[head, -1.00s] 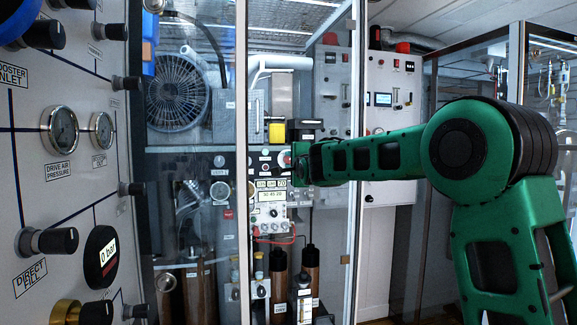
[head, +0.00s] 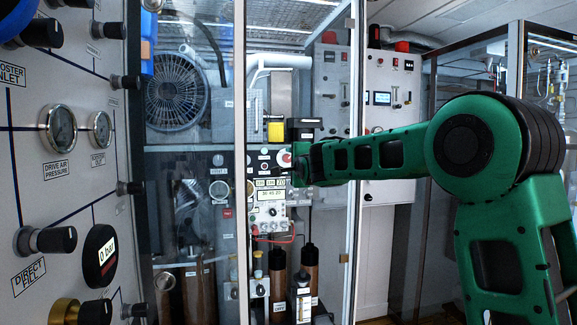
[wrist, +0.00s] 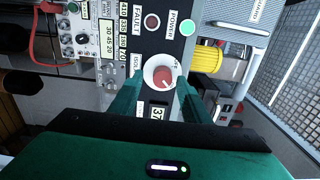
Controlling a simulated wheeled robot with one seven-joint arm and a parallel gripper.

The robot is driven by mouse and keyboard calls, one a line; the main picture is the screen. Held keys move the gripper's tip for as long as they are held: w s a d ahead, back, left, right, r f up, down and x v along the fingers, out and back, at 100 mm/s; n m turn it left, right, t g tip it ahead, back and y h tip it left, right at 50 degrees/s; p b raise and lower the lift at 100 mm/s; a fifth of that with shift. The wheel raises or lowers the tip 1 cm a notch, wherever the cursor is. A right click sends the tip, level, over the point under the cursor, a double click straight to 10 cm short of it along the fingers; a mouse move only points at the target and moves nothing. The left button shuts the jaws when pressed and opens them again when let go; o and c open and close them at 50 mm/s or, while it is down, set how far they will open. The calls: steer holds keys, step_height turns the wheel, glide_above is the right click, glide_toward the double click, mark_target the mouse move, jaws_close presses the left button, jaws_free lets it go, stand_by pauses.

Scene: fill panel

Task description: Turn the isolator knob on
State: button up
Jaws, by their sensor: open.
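The isolator knob (wrist: 163,77) is red on a white round plate, in the middle of the wrist view, by a partly hidden label starting "ISOL". In the head view the knob (head: 285,158) is a small reddish spot just left of my gripper (head: 297,164). In the wrist view my gripper (wrist: 159,90) is open, with one green finger on each side of the knob's lower part. Whether either finger touches the knob I cannot tell. The fingers hide part of the panel around it.
A green POWER lamp (wrist: 187,27) and a dark red FAULT lamp (wrist: 152,21) are close to the knob. A yellow part (wrist: 206,60) lies to the right. A glass door frame (head: 355,150) stands close to my arm, and a gauge panel (head: 75,190) is at the left.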

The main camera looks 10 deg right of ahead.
steer(key=s, duration=0.9)
steer(key=shift+s, duration=0.4)
steer(key=shift+d+f, duration=0.1)
steer(key=shift+f, duration=0.05)
steer(key=s+d+f+n+g+h, duration=0.25)
steer(key=s+d+f+g, duration=0.25)
steer(key=s+d+f, duration=0.5)
steer(key=s+d+f+n+g+h, duration=0.1)
steer(key=s+d+f+n+g, duration=0.35)
steer(key=s+d+f, duration=0.55)
steer(key=s+a+f+n+g+y, duration=0.1)
steer(key=s+f+g, duration=0.2)
steer(key=s, duration=0.8)
steer(key=s+a+f+n+g+y, duration=0.1)
steer(key=s+f+n+g, duration=0.1)
steer(key=s+f, duration=0.4)
steer(key=s+a+f+n+g+y, duration=0.1)
steer(key=s+f+g, duration=0.2)
steer(key=s, duration=1.3)
step_height(320, 180, down, 3)
steer(key=shift+s+r+n+g+y, duration=0.15)
steer(key=shift+r+n+g+y, duration=0.05)
steer(key=shift+n+g+y, duration=0.2)
steer(key=shift+a, duration=0.1)
